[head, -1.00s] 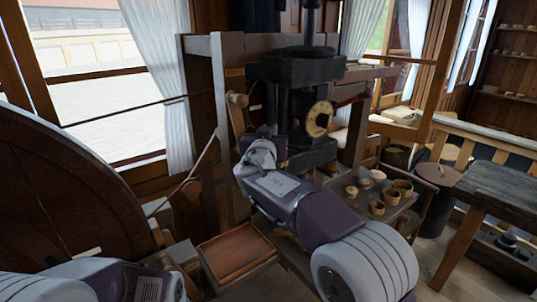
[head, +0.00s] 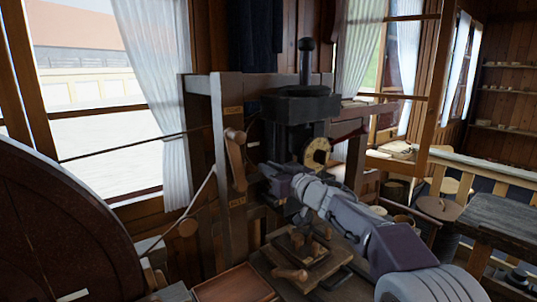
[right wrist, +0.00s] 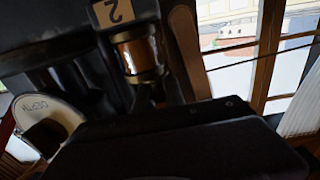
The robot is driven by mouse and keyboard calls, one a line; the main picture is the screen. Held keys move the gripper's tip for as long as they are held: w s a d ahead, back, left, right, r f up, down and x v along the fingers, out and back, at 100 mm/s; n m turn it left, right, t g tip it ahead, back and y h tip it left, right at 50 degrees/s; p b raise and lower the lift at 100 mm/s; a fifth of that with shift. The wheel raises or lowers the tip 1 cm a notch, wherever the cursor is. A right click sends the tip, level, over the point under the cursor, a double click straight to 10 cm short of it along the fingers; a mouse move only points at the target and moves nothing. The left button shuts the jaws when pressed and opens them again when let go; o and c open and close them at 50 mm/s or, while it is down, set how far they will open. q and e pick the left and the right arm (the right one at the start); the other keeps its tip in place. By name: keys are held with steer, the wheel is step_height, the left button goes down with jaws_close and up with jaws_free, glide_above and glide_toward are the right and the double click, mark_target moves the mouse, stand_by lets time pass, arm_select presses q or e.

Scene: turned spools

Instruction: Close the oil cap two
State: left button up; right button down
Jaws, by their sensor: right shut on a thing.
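My right gripper (head: 272,174) reaches in from the lower right to the front of the dark machine (head: 295,120), just below its round dial. In the right wrist view a plate marked 2 (right wrist: 116,11) sits beside an amber oil glass with brass bands (right wrist: 139,55). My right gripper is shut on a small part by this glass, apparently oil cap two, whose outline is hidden. My left gripper is out of view.
The round dial (head: 317,153) is close to my right gripper and shows in the right wrist view (right wrist: 50,122). A wooden lever (head: 235,160) is on the post to the left. A large dark wheel (head: 60,230) stands at left. A wooden tray (head: 235,284) lies below.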

steer(key=r+n+g+y+p, duration=0.1)
steer(key=p, duration=0.2)
steer(key=shift+d+y, duration=0.15)
steer(key=shift+y, duration=0.25)
steer(key=shift+f+n+g+y+p, duration=0.25)
steer(key=shift+n+g+y+p, duration=0.15)
steer(key=shift+n+g, duration=0.1)
steer(key=shift+f+n+g+y+b, duration=0.3)
steer(key=shift+n+g+y+b, duration=0.15)
steer(key=shift+b, duration=0.6)
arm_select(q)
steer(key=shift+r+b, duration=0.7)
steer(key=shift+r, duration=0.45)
arm_select(e)
steer(key=shift+r+n+g+y, duration=0.15)
steer(key=shift+n+g+y, duration=0.2)
steer(key=shift+g, duration=0.2)
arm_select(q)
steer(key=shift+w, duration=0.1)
arm_select(e)
steer(key=c, duration=1.4)
jaws_free()
